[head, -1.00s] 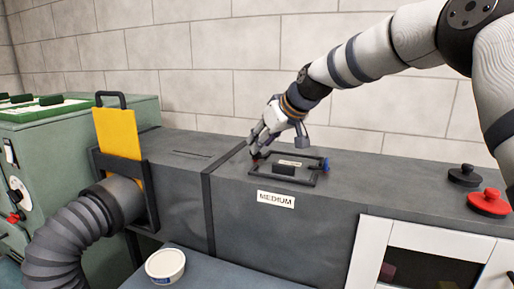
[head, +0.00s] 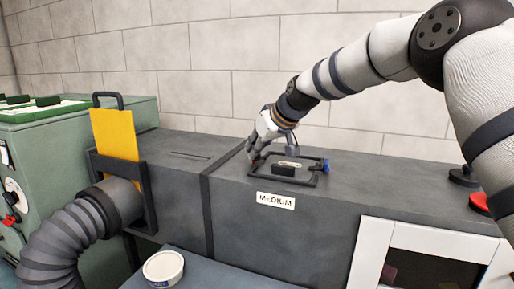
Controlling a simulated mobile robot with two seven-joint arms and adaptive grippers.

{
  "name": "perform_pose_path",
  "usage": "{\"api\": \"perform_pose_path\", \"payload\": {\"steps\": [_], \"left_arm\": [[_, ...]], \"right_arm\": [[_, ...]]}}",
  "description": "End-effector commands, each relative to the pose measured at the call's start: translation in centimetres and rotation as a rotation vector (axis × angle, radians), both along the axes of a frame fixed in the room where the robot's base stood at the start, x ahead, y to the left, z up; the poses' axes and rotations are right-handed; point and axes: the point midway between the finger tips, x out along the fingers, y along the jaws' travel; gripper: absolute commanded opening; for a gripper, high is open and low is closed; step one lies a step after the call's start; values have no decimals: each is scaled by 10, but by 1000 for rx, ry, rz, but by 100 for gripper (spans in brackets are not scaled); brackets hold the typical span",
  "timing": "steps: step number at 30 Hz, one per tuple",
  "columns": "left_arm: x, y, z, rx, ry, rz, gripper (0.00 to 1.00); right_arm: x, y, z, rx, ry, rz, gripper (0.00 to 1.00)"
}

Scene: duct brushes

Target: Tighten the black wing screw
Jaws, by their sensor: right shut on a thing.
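A dark hatch frame (head: 315,181) lies on top of the grey duct, above the MEDIUM label. A blue screw (head: 326,166) sits at its right end. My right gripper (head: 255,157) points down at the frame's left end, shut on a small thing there. The fingers mostly hide this thing; a reddish patch shows by the fingertips, and I cannot make out its shape. I cannot pick out a black wing screw for sure. A black block (head: 284,170) sits inside the frame. My left gripper is not in view.
A yellow plate (head: 115,135) with a black handle stands in a slot at left, behind a ribbed hose (head: 62,240). A white tub (head: 163,268) stands on the lower surface. Black (head: 464,176) and red (head: 480,203) knobs are at right.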

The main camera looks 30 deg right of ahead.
Motion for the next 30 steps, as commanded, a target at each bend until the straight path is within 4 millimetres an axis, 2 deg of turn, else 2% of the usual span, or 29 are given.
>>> {"api": "perform_pose_path", "payload": {"steps": [5,14,30], "left_arm": [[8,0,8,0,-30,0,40],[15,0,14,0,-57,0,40],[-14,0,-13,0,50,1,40]], "right_arm": [[-1,0,4,-8,-3,-82,0],[0,3,0,-12,-1,-342,0],[4,7,-8,-8,7,-777,0]]}}
